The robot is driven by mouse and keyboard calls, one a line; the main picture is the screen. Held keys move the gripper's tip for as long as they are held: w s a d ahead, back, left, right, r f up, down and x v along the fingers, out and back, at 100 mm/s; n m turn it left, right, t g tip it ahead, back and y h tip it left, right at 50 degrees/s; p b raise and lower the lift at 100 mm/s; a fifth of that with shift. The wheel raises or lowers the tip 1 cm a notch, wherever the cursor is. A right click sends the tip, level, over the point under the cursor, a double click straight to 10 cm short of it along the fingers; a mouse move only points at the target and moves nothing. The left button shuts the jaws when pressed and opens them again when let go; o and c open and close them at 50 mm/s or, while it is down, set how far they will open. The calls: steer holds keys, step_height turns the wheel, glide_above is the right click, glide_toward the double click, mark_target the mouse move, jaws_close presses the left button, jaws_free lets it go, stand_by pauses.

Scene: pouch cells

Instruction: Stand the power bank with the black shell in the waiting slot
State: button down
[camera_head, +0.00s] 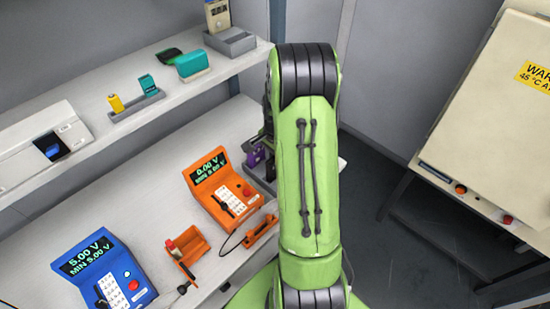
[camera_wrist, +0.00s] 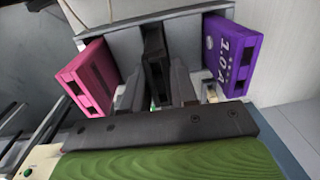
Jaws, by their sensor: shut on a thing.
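In the wrist view, the power bank with the black shell (camera_wrist: 154,62) is between the two fingers of my gripper (camera_wrist: 156,88), which is shut on it. It is upright against the grey holder (camera_wrist: 122,42), between a pink power bank (camera_wrist: 88,80) at left and a purple one (camera_wrist: 228,55) at right, apart from both. I cannot tell whether its lower end is seated in the slot, as my fingers cover it. In the head view my green arm hides my gripper and the black bank; the purple bank (camera_head: 256,155) shows just left of the arm.
An orange meter (camera_head: 222,190) reading 0.00 V and a blue meter (camera_head: 105,270) reading 5.00 V stand on the bench. An orange holder (camera_head: 187,250) is between them. A shelf above carries small cells and a teal pack (camera_head: 193,64). A cream warning-labelled cabinet (camera_head: 495,110) is at right.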

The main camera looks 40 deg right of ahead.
steer(key=shift+f+b, duration=0.6)
steer(key=shift+f, duration=0.2)
steer(key=c, duration=0.8)
jaws_free()
step_height(320, 180, up, 16)
steer(key=p, duration=0.3)
steer(key=shift+s, duration=0.45)
steer(key=shift+f, duration=0.15)
steer(key=s+a+r+n+t, duration=0.1)
steer(key=s+a+r+n, duration=0.2)
steer(key=a+r+n, duration=0.35)
steer(key=s+a+r+n+t, duration=0.1)
steer(key=s+a+r+n, duration=0.15)
steer(key=a, duration=0.65)
steer(key=s+a+n+t, duration=0.3)
steer(key=s+a+n, duration=0.4)
steer(key=s+n, duration=0.1)
steer(key=shift+s+a+r+n, duration=0.2)
steer(key=shift+s+a+n, duration=0.15)
steer(key=shift+s, duration=0.25)
